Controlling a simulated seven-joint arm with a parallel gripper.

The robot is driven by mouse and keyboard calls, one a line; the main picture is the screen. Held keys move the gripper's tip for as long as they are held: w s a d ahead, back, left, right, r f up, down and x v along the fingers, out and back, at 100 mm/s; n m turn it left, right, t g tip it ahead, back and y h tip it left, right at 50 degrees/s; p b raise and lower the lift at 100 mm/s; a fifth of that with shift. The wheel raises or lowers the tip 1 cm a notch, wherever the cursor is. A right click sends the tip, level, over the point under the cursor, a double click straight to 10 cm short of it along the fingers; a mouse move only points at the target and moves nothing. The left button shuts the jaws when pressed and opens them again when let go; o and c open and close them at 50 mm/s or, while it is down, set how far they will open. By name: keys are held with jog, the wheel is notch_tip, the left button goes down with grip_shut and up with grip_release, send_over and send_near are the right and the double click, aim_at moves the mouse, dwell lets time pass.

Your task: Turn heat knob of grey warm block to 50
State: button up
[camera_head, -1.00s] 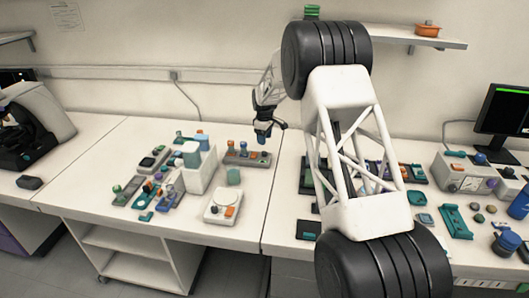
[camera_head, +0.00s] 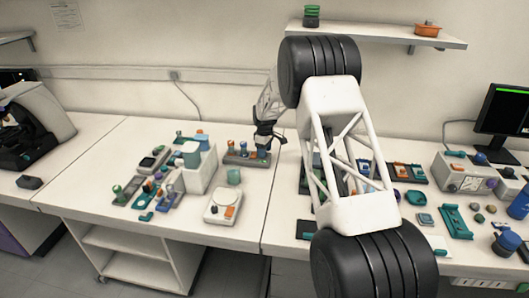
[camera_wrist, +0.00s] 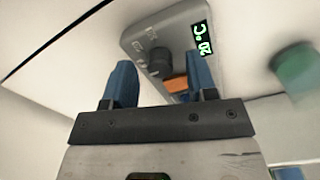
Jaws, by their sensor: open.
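The grey warm block (camera_head: 238,158) stands on the left bench in the head view, left of the bench seam. In the wrist view the grey warm block (camera_wrist: 143,32) shows a dark round heat knob (camera_wrist: 158,62), an orange switch (camera_wrist: 176,85) and a green display (camera_wrist: 203,40) reading 20 °C. My gripper (camera_head: 262,143) is over the right end of the block. In the wrist view my gripper (camera_wrist: 161,66) has its blue fingers open, and the knob appears between them. I cannot tell how far above the knob the fingertips are. The knob's scale marks are too blurred to read.
A green cup (camera_head: 234,176) stands in front of the block. A white device (camera_head: 222,206) with an orange part is nearer the bench edge. A larger white instrument (camera_head: 202,172) is to the left. Several tools and trays crowd the left and right benches.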

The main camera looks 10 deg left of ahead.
jog(key=shift+f, duration=0.35)
jog(key=c, duration=0.9)
